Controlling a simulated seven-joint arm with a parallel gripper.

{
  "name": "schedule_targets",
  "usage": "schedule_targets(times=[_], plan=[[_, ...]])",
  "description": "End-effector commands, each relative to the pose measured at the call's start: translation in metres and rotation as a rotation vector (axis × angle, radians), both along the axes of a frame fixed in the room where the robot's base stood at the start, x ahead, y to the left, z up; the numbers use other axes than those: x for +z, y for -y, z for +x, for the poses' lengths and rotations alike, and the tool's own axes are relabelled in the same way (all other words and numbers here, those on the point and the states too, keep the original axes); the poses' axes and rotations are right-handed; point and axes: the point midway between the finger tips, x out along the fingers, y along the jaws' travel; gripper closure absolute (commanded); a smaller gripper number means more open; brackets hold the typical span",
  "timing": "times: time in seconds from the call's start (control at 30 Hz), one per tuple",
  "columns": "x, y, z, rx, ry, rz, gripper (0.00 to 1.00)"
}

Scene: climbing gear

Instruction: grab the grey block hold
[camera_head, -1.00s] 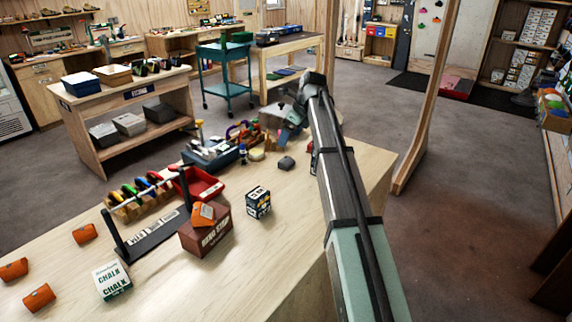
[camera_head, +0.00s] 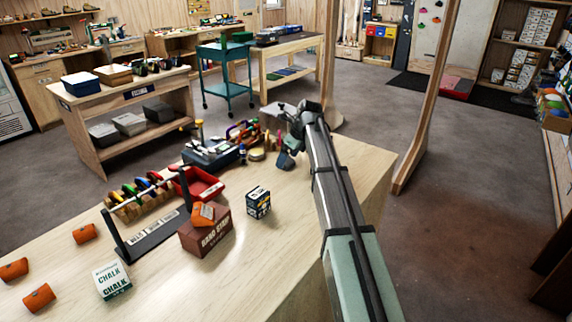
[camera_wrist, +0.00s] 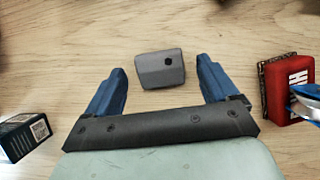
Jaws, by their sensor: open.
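In the head view, my gripper (camera_head: 286,159) covers the spot where the hold lies, so the hold is hidden there.
A black-and-white box (camera_wrist: 22,137) stands left of my gripper; it also shows in the head view (camera_head: 258,202). A red item (camera_wrist: 287,88) with a blue thing over it lies to the right. A red bin (camera_head: 201,186) and a brown box (camera_head: 207,235) stand nearer.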

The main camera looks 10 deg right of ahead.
Motion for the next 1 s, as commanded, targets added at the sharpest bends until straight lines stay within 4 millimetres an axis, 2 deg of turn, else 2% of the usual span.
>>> schedule_targets(times=[0.1, 0.33, 0.9, 1.0], plan=[[-0.0081, -0.0028, 0.0025, 0.000, 0.001, -0.001, 0.13], [-0.0086, -0.0029, 0.0028, 0.000, 0.001, 0.000, 0.15], [-0.0084, -0.0028, 0.0026, 0.000, 0.001, -0.001, 0.69], [-0.0083, -0.0028, 0.0027, 0.000, 0.001, -0.001, 0.74]])
